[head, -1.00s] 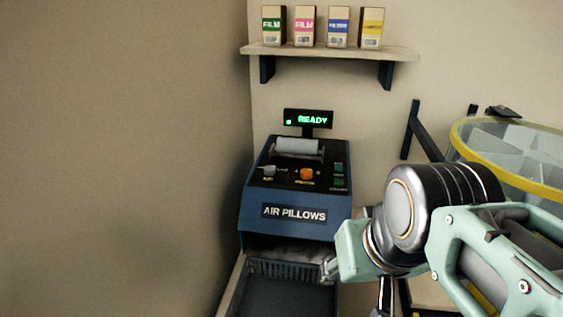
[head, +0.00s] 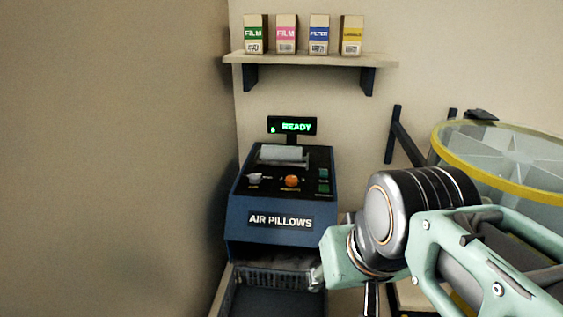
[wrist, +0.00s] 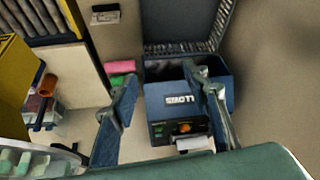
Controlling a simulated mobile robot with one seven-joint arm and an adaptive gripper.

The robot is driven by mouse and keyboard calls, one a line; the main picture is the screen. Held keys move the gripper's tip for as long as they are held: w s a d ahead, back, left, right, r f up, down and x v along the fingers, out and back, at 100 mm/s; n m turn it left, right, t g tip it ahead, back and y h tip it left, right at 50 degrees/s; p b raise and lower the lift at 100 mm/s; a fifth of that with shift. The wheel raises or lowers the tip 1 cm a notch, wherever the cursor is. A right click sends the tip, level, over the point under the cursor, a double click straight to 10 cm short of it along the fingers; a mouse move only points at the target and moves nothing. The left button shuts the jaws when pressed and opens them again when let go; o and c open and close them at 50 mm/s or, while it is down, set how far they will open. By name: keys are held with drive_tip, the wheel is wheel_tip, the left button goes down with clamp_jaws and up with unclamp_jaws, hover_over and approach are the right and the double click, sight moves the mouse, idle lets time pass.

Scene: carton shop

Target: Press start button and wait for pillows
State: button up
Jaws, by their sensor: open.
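The blue air pillow machine (head: 280,222) stands in the corner, and its display (head: 292,127) reads READY in green. Its sloped panel has an orange knob (head: 291,181), a grey knob (head: 254,179) and small green buttons (head: 323,188) at the right; their small labels are unreadable. A dark basket (head: 262,277) sits below its front. In the wrist view the machine (wrist: 165,98) appears upside down between the two fingers of my gripper (wrist: 162,72). My gripper is open and empty. In the head view my arm hides most of it, right of the machine's lower front.
A shelf (head: 310,61) above holds several small film and filter boxes (head: 286,35). A clear round bin with a yellow rim (head: 500,184) stands at the right. A wall closes off the left side. Pink and green items (wrist: 122,67) lie beside the machine in the wrist view.

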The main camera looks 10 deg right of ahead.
clamp_jaws()
idle(1.3)
